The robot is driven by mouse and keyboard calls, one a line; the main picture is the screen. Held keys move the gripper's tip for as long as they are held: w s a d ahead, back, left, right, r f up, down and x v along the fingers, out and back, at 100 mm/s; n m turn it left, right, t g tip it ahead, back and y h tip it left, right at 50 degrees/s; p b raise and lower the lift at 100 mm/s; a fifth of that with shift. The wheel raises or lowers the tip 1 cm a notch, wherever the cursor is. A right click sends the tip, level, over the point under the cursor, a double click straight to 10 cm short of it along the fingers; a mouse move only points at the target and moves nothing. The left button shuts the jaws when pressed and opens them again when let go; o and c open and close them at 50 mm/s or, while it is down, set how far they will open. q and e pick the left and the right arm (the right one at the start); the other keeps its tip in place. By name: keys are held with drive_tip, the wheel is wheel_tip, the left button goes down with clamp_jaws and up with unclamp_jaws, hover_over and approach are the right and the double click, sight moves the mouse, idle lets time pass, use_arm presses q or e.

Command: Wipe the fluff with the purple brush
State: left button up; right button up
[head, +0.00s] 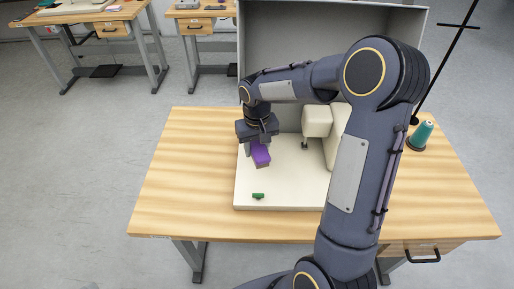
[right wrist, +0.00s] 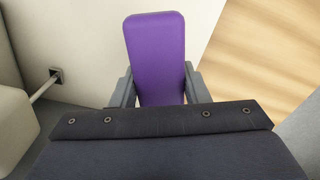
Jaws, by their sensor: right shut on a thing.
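The purple brush (head: 261,155) is held in my right gripper (head: 258,140) over the left part of the white machine bed. In the right wrist view the brush (right wrist: 156,55) stands between the two grey fingers of my right gripper (right wrist: 158,88), which are shut on it. Whether the brush touches the bed I cannot tell. No fluff can be made out in either view; my arm and the brush hide part of the bed. My left gripper is not in view.
The cream bed (head: 285,195) lies on a wooden table (head: 180,190) with a small green piece (head: 258,196) near its front edge. A cream machine head (head: 317,121) stands right of the brush. A teal spool (head: 421,134) is at the right. A grey panel (head: 290,40) rises behind.

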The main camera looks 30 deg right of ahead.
drive_tip(key=shift+r, duration=0.4)
drive_tip(key=shift+r, duration=0.1)
drive_tip(key=shift+r+p, duration=1.25)
drive_tip(key=shift+r, duration=0.25)
drive_tip(key=shift+f, duration=0.1)
